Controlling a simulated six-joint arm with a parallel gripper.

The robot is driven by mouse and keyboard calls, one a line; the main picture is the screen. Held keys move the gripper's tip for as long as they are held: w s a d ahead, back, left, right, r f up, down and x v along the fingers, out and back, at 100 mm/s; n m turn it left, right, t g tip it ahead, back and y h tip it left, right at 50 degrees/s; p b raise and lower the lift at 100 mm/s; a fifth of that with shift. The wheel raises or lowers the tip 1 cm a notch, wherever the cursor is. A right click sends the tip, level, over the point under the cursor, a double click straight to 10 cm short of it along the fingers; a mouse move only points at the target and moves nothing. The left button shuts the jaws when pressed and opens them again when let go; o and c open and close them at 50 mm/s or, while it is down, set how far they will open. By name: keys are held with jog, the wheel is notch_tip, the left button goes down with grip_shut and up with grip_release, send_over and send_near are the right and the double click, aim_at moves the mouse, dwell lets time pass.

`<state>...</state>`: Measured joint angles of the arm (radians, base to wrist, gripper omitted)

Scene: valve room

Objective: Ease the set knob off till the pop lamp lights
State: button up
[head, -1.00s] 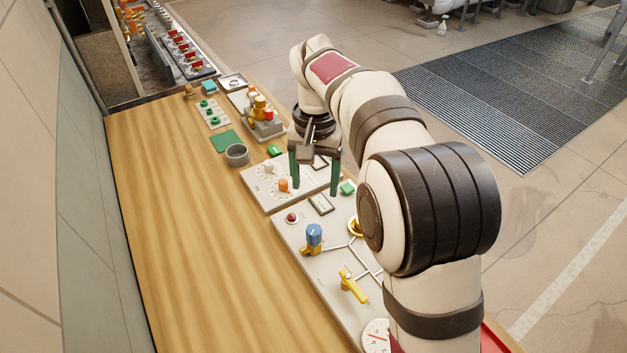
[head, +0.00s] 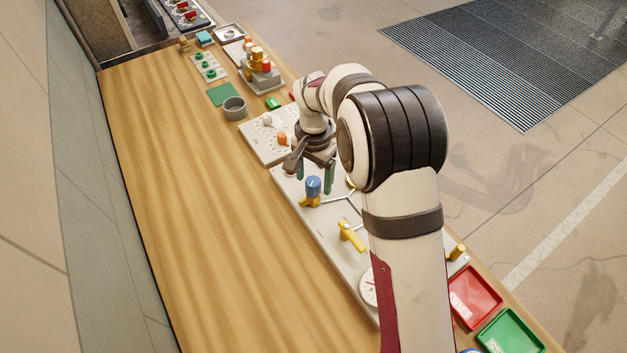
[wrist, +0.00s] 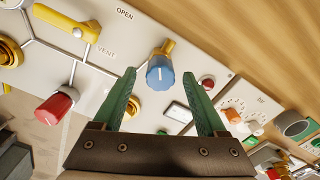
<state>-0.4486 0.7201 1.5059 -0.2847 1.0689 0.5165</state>
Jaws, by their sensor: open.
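A blue knob on a brass body (head: 313,187) stands on the pale valve panel (head: 325,235); it also shows in the wrist view (wrist: 160,73). It looks like the set knob, but I read no label on it. A small red lamp (wrist: 207,83) sits beside it and looks dark; I cannot confirm that it is the pop lamp. In the head view my gripper hides that spot. My gripper (head: 314,173) is open and empty, with green fingers pointing down, just behind the blue knob. In the wrist view the knob shows between the fingertips (wrist: 160,80), apart from them.
A yellow lever (head: 351,236) and a gauge (head: 368,289) are on the same panel. A red knob (wrist: 57,104) shows in the wrist view. An orange knob (head: 282,139) is on the panel behind. Red (head: 475,297) and green (head: 510,333) trays lie front right. The wooden bench (head: 180,200) is clear at left.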

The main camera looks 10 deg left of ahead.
jog(key=shift+f, duration=0.95)
